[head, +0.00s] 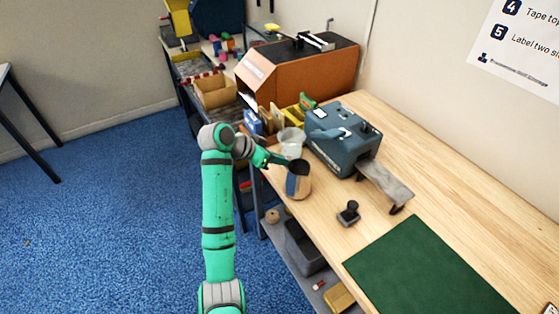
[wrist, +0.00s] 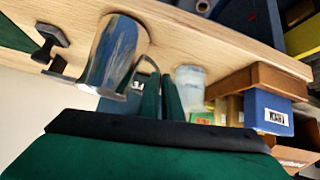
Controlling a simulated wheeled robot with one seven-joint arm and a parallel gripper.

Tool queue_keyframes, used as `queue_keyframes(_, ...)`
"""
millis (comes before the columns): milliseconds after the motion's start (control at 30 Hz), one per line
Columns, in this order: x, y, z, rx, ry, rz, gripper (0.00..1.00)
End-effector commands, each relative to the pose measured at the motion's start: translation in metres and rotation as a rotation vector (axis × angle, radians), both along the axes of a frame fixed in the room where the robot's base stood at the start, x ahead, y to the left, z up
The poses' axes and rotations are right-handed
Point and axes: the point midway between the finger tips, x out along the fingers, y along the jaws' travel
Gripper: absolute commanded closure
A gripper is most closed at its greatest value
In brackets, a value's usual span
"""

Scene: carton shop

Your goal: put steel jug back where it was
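The steel jug (head: 298,182) is shiny and mirrors the blue floor and the wood. In the head view it is upright at the left edge of the workbench, dark mouth up. In the wrist view, which is turned upside down, its body (wrist: 115,55) fills the upper left, with its handle towards my fingers. My gripper (head: 277,161) is at the jug's left side. In the wrist view my fingers (wrist: 163,98) are close together with the handle between them. Whether the jug's base touches the bench is not clear.
A translucent beaker (head: 291,142) stands just behind the jug. A blue-grey machine (head: 342,138) is behind to the right. A black stamp (head: 349,213) and a green mat (head: 430,270) lie nearer. Small boxes and a blue carton (wrist: 268,110) are beyond the beaker. Bare wood lies between jug and stamp.

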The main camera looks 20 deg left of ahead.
Motion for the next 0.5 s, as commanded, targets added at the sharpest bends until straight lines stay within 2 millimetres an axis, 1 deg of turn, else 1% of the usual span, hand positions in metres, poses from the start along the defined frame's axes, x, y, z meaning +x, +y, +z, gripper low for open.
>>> queue_keyframes(67, 0.0, -0.0004, -0.0037, 0.001, 0.0, -0.001, 1.0)
queue_keyframes(400, 0.0, -0.0004, -0.0059, 0.0, 0.0, 0.0, 1.0)
queue_keyframes(433, 0.0, -0.0003, -0.0063, 0.0, 0.0, 0.0, 0.9)
queue_keyframes(500, 0.0, -0.0003, -0.0062, 0.001, 0.001, 0.0, 0.75)
